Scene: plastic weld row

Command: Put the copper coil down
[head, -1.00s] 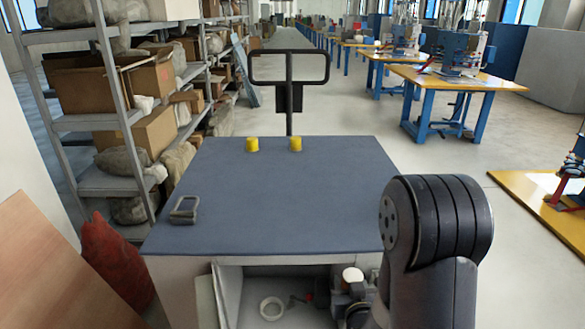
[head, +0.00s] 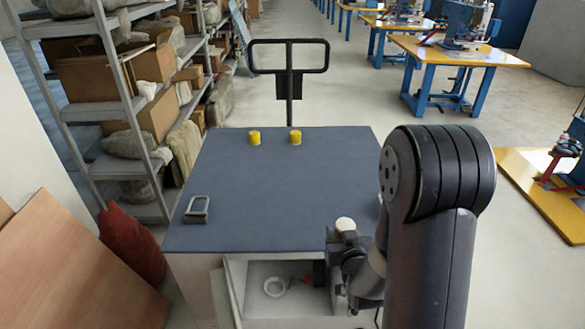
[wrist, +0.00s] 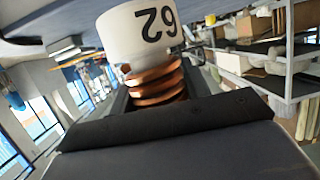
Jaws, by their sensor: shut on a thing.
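The copper coil (wrist: 157,82) shows in the wrist view as bright copper turns under a white cap (wrist: 140,30) with dark digits. In the head view only its white cap (head: 345,224) shows clearly; the copper turns are hidden or too small to tell. My gripper (head: 343,240) is shut on the coil.
Two yellow cylinders (head: 254,138) (head: 295,137) stand at the back of the cart top. A grey metal frame (head: 197,209) lies at its left. The middle is clear. A white ring (head: 274,287) lies in the compartment below. Shelves (head: 105,110) stand on the left.

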